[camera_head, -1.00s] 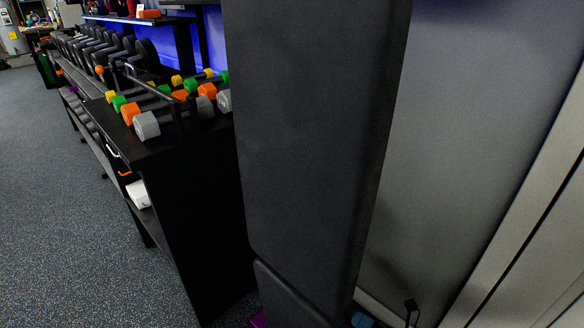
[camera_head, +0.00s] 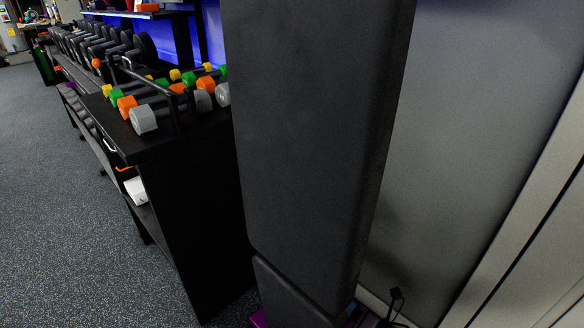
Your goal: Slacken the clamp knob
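A tall black padded board (camera_head: 315,130) stands upright in the middle of the head view, close to me, with a second, shorter black pad (camera_head: 285,295) below it. They look like parts of a bench stood on end. I cannot make out a clamp knob. A small black fitting (camera_head: 396,294) shows at the bottom right of the pads, too small to tell what it is. Neither of my grippers is in view.
A black rack (camera_head: 190,200) stands left of the pads, with colored-end dumbbells (camera_head: 143,119) on top and more dumbbells farther back. A grey wall (camera_head: 460,150) is at the right. The speckled floor (camera_head: 60,220) at the left is clear.

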